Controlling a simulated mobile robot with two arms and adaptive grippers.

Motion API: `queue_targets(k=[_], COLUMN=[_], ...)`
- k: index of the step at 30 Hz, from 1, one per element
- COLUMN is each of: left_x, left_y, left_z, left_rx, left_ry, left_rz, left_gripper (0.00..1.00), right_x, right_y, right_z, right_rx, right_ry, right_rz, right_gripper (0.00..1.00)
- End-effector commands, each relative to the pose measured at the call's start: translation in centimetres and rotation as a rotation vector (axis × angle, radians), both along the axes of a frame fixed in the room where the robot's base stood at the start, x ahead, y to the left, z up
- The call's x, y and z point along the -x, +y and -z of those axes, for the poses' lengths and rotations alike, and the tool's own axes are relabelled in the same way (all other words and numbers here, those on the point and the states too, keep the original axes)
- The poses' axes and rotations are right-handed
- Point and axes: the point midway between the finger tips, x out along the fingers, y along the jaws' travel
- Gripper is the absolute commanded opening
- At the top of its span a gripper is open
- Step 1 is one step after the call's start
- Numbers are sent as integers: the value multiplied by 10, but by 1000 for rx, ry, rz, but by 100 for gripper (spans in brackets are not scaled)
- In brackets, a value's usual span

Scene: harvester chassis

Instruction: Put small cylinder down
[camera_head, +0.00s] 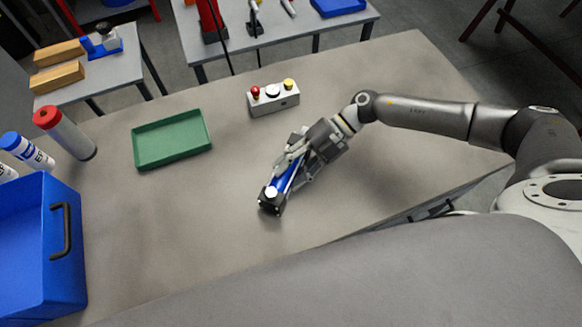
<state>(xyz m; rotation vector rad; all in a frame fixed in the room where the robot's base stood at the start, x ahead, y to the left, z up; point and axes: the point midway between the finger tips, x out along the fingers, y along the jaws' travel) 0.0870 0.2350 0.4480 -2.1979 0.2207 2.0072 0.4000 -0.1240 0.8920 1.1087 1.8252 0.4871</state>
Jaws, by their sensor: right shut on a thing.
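My right gripper (296,158) is over the middle of the grey table (365,215), its arm reaching in from the right. It is shut on a small cylinder (282,182), which has a blue body and a dark end with a light cap pointing toward the lower left. The cylinder lies tilted along the gripper's fingers, which hide part of it. I cannot tell whether its dark end touches the table. My left gripper is not in view.
A green tray (137,157) stands empty left of the gripper. A blue crate (70,285), a red-capped bottle (68,135) and a blue-capped bottle (32,153) are at left. The table's front is clear.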

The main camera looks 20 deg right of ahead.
Motion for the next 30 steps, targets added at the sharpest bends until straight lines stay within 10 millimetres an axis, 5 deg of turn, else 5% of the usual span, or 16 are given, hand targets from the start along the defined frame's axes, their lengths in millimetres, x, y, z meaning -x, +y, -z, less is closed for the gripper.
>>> queue_targets(k=[3,4,9,21,30], left_x=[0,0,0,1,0], left_y=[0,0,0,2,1], left_z=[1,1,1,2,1], left_rx=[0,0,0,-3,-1], left_ry=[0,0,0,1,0], left_rz=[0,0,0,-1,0], left_gripper=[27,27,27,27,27], right_x=[-2,-2,-1,0,-11], right_y=[2,2,1,-6,-52], right_z=[-1,-2,-1,2,-28], right_rx=[-7,-7,-4,7,3], right_ry=[-3,-4,-3,1,-2], right_rz=[0,-1,0,2,2], right_gripper=[0,43,64,64,64])
